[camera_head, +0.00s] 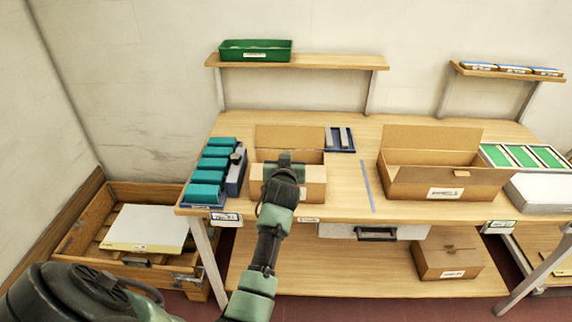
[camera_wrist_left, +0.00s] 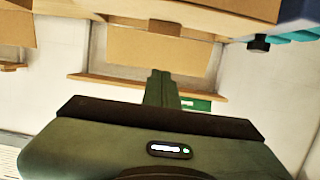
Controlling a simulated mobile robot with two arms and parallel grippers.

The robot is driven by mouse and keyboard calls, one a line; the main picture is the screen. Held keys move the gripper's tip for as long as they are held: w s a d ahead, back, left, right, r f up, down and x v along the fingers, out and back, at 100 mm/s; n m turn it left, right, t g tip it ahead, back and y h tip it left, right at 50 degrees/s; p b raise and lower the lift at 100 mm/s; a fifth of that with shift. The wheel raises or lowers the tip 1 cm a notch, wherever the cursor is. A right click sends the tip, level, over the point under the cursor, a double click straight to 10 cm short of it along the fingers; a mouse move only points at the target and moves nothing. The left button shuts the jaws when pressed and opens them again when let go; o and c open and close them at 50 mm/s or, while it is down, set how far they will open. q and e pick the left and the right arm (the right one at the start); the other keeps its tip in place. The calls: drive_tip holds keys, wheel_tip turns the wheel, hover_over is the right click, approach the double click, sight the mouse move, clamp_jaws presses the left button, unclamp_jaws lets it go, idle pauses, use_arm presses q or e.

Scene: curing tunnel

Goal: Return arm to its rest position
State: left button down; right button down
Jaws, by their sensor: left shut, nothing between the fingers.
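My left arm comes in from the lower left in the head view and reaches up to the table's left part. Its gripper (camera_head: 286,160) is shut and empty, in front of or over the open left cardboard box (camera_head: 312,184); the head view does not settle how high it is. In the left wrist view the shut fingers (camera_wrist_left: 161,88) point toward the shelf, with cardboard flaps (camera_wrist_left: 160,47) beyond. The inside of the left box is largely hidden by the gripper. My right gripper is in neither view.
Teal blocks (camera_head: 206,178) in a blue tray stand left of the box. A larger open box (camera_head: 440,185) stands to the right. A blue tray (camera_head: 340,139) lies behind. A shelf (camera_head: 320,62) holds a green bin (camera_head: 255,51). Bare tabletop (camera_head: 345,185) lies between the boxes.

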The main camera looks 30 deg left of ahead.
use_arm(q)
drive_tip(key=b+v, duration=0.1)
drive_tip(key=v, duration=0.4)
drive_tip(key=s+d+f+m+g+h, duration=0.15)
drive_tip(key=d+f, duration=0.25)
drive_tip(key=f, duration=0.6)
drive_tip(key=d+f+m+h, duration=0.2)
drive_tip(key=d+f+h, duration=0.15)
drive_tip(key=f, duration=0.65)
drive_tip(key=s+d+f+m+g+h, duration=0.1)
drive_tip(key=s+d+f, duration=0.25)
drive_tip(key=f, duration=0.35)
drive_tip(key=s+d+f+m+g+b, duration=0.1)
drive_tip(key=s+d+f, duration=0.1)
drive_tip(key=s+f, duration=0.4)
drive_tip(key=s+d+f+m+g+h, duration=0.1)
drive_tip(key=s+d+f+g, duration=0.15)
drive_tip(key=f, duration=0.55)
drive_tip(key=s+d+f+m+g, duration=0.1)
drive_tip(key=s+d+f+g, duration=0.1)
drive_tip(key=s+f, duration=1.15)
drive_tip(key=s+a+f+g, duration=0.1)
drive_tip(key=s+f+g, duration=0.1)
drive_tip(key=s, duration=1.1)
drive_tip(key=s+a+f+m+g+b, duration=0.1)
drive_tip(key=s+f, duration=0.3)
drive_tip(key=s, duration=0.9)
drive_tip(key=shift+s+f+g+h, duration=0.2)
drive_tip(key=shift+g+h, duration=0.2)
drive_tip(key=shift+w, duration=0.1)
